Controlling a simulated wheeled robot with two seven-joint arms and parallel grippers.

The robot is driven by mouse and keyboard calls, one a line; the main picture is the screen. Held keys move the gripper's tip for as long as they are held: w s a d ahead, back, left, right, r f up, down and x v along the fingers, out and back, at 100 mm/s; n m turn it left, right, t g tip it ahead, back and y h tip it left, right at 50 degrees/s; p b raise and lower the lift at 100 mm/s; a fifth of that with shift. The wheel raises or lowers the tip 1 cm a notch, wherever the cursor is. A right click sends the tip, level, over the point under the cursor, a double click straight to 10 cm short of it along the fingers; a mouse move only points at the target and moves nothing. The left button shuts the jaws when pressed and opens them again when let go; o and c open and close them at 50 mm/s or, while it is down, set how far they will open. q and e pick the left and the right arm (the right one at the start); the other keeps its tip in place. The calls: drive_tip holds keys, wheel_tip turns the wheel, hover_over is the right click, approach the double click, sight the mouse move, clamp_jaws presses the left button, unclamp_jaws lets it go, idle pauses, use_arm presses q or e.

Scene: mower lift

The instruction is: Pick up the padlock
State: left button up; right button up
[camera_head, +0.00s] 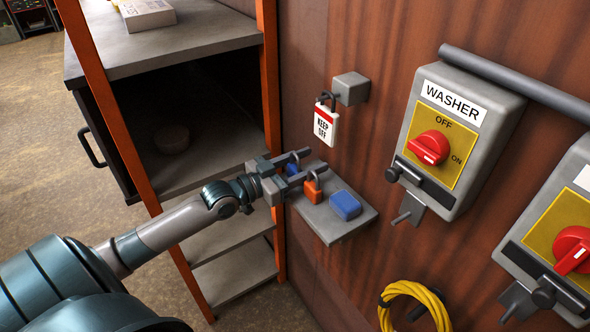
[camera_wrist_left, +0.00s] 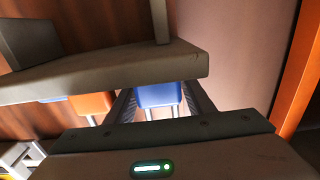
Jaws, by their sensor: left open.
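My left gripper (camera_head: 308,164) is open at the left end of a small grey shelf (camera_head: 332,226) on the wall. A blue padlock (camera_head: 292,170) is between its fingers, partly hidden by them. In the left wrist view, this blue padlock (camera_wrist_left: 158,96) shows between the two dark fingers; I cannot tell whether they touch it. An orange padlock (camera_head: 313,192) stands just right of the gripper, its shackle close to the near finger. Another blue padlock (camera_head: 345,206) lies farther right on the shelf. My right gripper is not in view.
A KEEP OFF tag (camera_head: 326,124) hangs from a grey wall block (camera_head: 350,89) above the shelf. A WASHER switch box (camera_head: 455,140) is to the right, with yellow cable (camera_head: 416,290) below. An orange-post rack (camera_head: 270,90) stands close behind the gripper.

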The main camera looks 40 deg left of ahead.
use_arm(q)
drive_tip(key=shift+c, duration=0.5)
drive_tip(key=c, duration=0.8)
drive_tip(key=shift+r, duration=0.15)
drive_tip(key=shift+r, duration=0.5)
drive_tip(key=shift+r+b, duration=2.6)
drive_tip(key=shift+r, duration=10.8)
